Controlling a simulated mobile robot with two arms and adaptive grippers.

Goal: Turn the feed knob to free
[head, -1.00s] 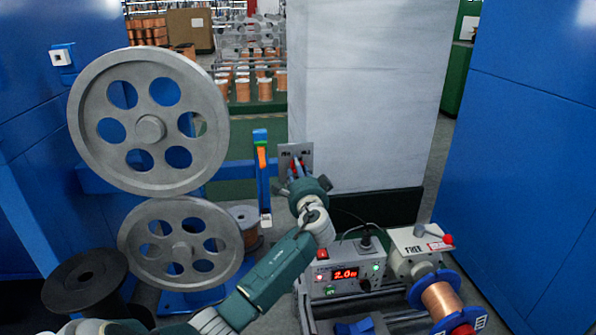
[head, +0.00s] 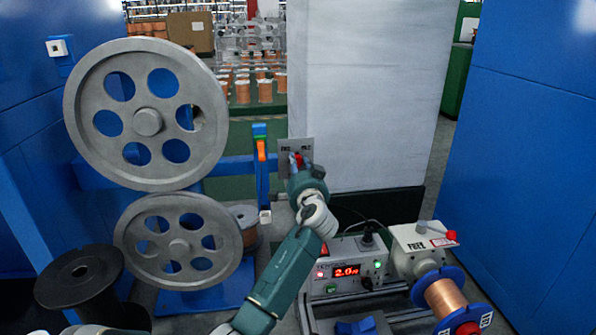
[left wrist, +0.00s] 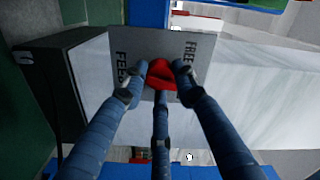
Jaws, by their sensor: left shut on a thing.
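The red feed knob (head: 299,159) sits on a grey plate (head: 283,147) at the pale cabinet's left edge. My left gripper (head: 296,165) reaches up to the plate and covers much of the knob in the head view. In the left wrist view, the gripper (left wrist: 157,82) is shut on the red knob (left wrist: 162,74), with its blue fingers around it. The plate (left wrist: 140,45) there bears FEED on the left and FREE on the right. The knob's exact pointing direction is hard to tell. My right gripper is not in view.
Two large grey pulleys (head: 147,122) stand left of the arm, with a blue upright bar (head: 262,180) near the gripper. A control box with red digits (head: 346,272) and a copper spool (head: 446,297) stand at lower right. Blue panels (head: 530,150) flank both sides.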

